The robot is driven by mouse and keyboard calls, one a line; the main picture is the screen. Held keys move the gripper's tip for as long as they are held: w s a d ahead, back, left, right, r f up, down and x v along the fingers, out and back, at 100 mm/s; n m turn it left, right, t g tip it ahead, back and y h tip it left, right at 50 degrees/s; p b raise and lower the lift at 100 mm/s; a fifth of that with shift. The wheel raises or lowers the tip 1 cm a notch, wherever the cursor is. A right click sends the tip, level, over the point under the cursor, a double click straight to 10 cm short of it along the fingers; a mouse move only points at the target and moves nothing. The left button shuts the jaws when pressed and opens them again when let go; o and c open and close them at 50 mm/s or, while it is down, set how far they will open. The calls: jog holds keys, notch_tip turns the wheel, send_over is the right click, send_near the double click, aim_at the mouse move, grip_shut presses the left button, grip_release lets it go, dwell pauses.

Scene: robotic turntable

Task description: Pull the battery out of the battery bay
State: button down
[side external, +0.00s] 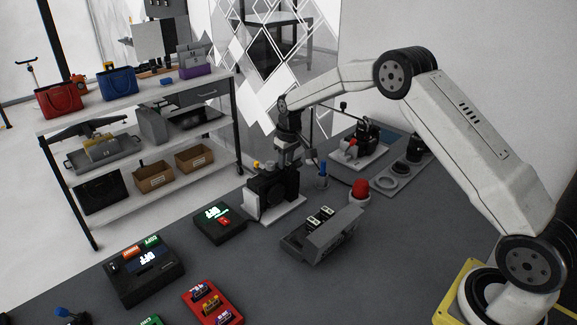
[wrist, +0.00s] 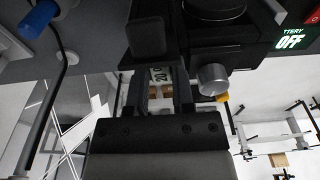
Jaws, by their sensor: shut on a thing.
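My gripper (wrist: 159,92) is shut on the battery (wrist: 158,74), a small pale block with "20" on it, seen between the fingers in the wrist view. The black device (wrist: 215,45) with a silver knob is right at the fingertips. In the side view this device (side external: 268,190) stands on a white base, with my gripper (side external: 283,166) at its top. The battery bay is hidden behind the fingers, so I cannot tell how far the battery sits in it. In the side view the battery is hidden too.
A black box (side external: 219,223) with a lit "OFF" display stands left of the device. A grey holder (side external: 322,237) with battery-like blocks is in front. A red-domed button (side external: 360,190) and a blue-topped post (side external: 322,172) stand to the right. Dark table is free between them.

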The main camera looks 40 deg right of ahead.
jog(key=shift+r, duration=0.65)
jog(key=shift+r, duration=0.7)
jog(key=shift+r, duration=0.35)
jog(key=shift+r, duration=0.7)
jog(key=shift+r, duration=0.35)
jog(key=shift+r, duration=0.35)
jog(key=shift+r, duration=0.15)
